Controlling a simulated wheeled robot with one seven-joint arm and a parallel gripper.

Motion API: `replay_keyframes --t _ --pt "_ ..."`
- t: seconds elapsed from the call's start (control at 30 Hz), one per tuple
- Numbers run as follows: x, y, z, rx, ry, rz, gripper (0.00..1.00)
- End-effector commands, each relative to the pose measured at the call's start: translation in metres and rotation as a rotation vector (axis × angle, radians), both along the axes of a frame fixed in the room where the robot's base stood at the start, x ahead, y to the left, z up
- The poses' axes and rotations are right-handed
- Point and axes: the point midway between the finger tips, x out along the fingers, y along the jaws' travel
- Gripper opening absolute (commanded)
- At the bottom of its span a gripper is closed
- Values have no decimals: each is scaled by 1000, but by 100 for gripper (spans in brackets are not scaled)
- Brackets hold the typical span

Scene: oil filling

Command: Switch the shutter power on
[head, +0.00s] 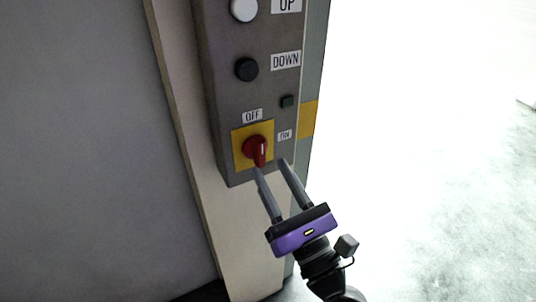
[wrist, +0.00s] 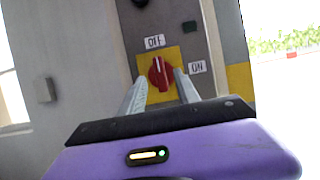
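The red rotary switch (head: 255,150) sits on a yellow plate (head: 239,157) low on the grey control box. It also shows in the wrist view (wrist: 160,74), where its white mark points up, toward the "OFF" label (wrist: 154,42). The "ON" label (wrist: 197,67) is to its right. My gripper (head: 270,166) is open, its two grey fingers apart and pointing at the switch. In the head view the fingertips are just below and right of the knob. In the wrist view the knob appears between the fingertips; contact cannot be told.
Above the switch are a black "DOWN" button (head: 247,69), a white "UP" button (head: 244,9) and a small dark green square (head: 287,101). The box (head: 225,100) is mounted on a pale post (head: 250,230). A grey wall (head: 80,150) is left; bright open floor is right.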

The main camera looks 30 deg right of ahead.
Motion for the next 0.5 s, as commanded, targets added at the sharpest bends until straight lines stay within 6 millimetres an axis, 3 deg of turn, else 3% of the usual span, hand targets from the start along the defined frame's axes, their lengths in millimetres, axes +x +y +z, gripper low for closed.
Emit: replay_keyframes --t 0.03,0.2,0.5 --pt "8 -1 9 0 -2 -2 38" --pt "26 0 13 1 1 0 38" --pt "35 0 14 1 2 0 38"
